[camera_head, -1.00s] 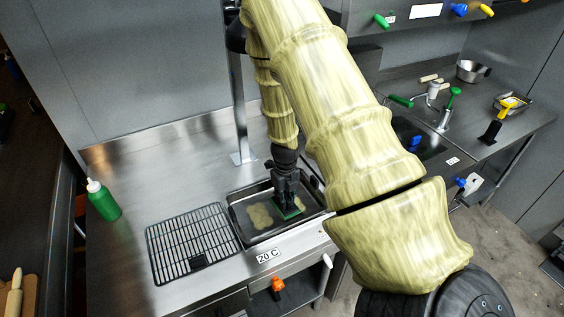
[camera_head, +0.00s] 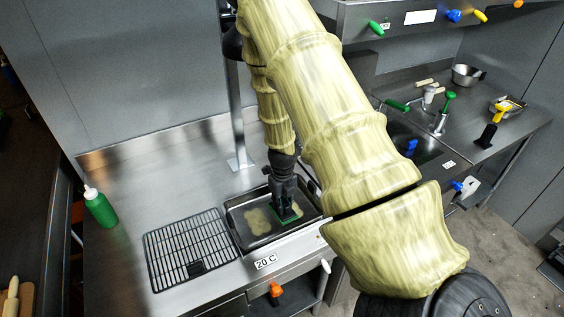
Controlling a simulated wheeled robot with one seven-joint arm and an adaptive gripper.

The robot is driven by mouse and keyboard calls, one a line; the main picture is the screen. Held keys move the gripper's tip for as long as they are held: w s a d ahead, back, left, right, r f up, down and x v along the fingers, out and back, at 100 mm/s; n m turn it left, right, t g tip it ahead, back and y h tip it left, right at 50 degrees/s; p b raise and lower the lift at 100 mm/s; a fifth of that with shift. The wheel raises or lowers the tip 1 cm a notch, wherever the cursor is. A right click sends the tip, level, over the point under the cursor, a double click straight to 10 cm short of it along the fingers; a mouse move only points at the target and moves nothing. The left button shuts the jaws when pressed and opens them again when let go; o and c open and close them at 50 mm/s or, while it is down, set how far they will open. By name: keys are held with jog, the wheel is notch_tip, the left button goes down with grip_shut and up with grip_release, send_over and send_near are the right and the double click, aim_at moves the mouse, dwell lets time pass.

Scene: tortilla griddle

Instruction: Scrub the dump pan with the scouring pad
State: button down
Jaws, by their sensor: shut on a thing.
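The dump pan (camera_head: 242,236) is a shallow dark metal pan on the steel counter, with a paler yellowish patch (camera_head: 258,222) on its floor left of my gripper. My gripper (camera_head: 285,210) points down inside the pan. It is shut on the green scouring pad (camera_head: 289,219), which lies flat at the pan floor, right of the patch. Whether the pad presses on the floor is hard to tell. My arm hides the pan's far right part.
A black wire rack (camera_head: 190,249) lies just left of the pan. A green bottle (camera_head: 100,207) stands at the counter's left end. A steel post (camera_head: 238,120) rises behind the pan. A sink (camera_head: 412,148) with a tap is at right. The counter behind the rack is clear.

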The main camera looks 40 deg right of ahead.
jog(key=shift+a+f, duration=0.1)
dwell(0.6)
jog(key=c, duration=1.6)
grip_release()
jog(key=shift+d, duration=0.2)
jog(key=shift+w+r+p, duration=0.1)
jog(key=shift+r+p, duration=0.3)
jog(key=shift+p, duration=0.3)
grip_shut()
jog(key=shift+a, duration=0.1)
jog(key=shift+w+a+p, duration=0.1)
jog(key=shift+w+a, duration=0.1)
jog(key=shift+a, duration=0.6)
jog(key=shift+w+a+p, duration=0.15)
jog(key=shift+a, duration=0.6)
jog(key=shift+w+a+p, duration=0.1)
jog(key=shift+w+a, duration=0.1)
jog(key=shift+a, duration=0.6)
